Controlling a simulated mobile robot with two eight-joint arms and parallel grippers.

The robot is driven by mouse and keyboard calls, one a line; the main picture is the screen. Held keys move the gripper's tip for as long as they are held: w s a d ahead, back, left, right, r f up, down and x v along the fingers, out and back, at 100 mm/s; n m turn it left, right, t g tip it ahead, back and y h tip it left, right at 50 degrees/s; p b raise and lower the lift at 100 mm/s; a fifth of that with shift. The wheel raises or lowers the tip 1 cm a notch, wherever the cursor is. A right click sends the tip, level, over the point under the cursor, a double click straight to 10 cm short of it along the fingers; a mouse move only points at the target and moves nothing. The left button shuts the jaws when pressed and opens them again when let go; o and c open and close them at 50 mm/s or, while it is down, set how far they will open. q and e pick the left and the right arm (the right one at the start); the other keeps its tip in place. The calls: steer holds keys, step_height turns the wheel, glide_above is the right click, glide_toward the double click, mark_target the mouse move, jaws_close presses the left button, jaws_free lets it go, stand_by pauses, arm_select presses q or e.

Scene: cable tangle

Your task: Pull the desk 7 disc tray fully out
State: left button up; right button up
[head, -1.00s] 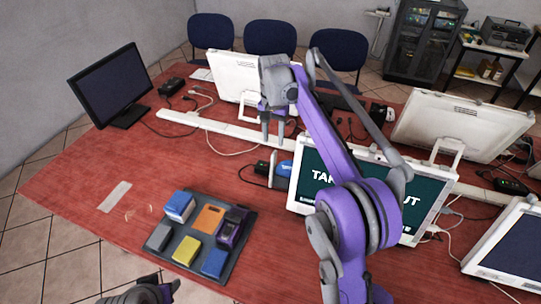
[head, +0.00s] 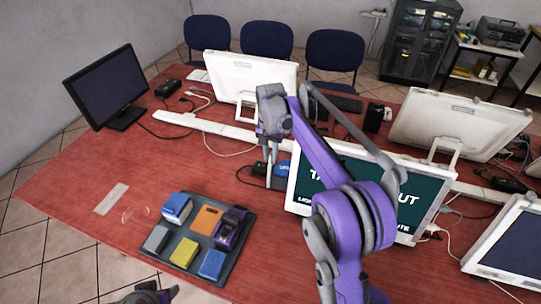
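The all-in-one computer with the green lettered screen (head: 420,206) stands right of centre on the red desk. Beside its left edge sits a small dark unit with a blue, disc-like part (head: 284,169), which I take to be the disc tray; it is partly hidden behind my gripper. My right gripper (head: 269,172) points down at this tray, its fingertips at or just in front of it. The fingers look close together; whether they touch the tray or grip it is unclear. My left gripper (head: 150,294) is low at the bottom edge, mostly cut off.
A dark organiser tray (head: 196,253) with coloured blocks lies at front left. A black monitor (head: 105,86) stands at far left and a white-backed one (head: 249,80) behind. Cables and a white strip (head: 215,127) cross the desk. The red desk's left front (head: 75,190) is mostly clear.

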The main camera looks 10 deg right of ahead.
jaws_close()
stand_by(0.6)
stand_by(0.6)
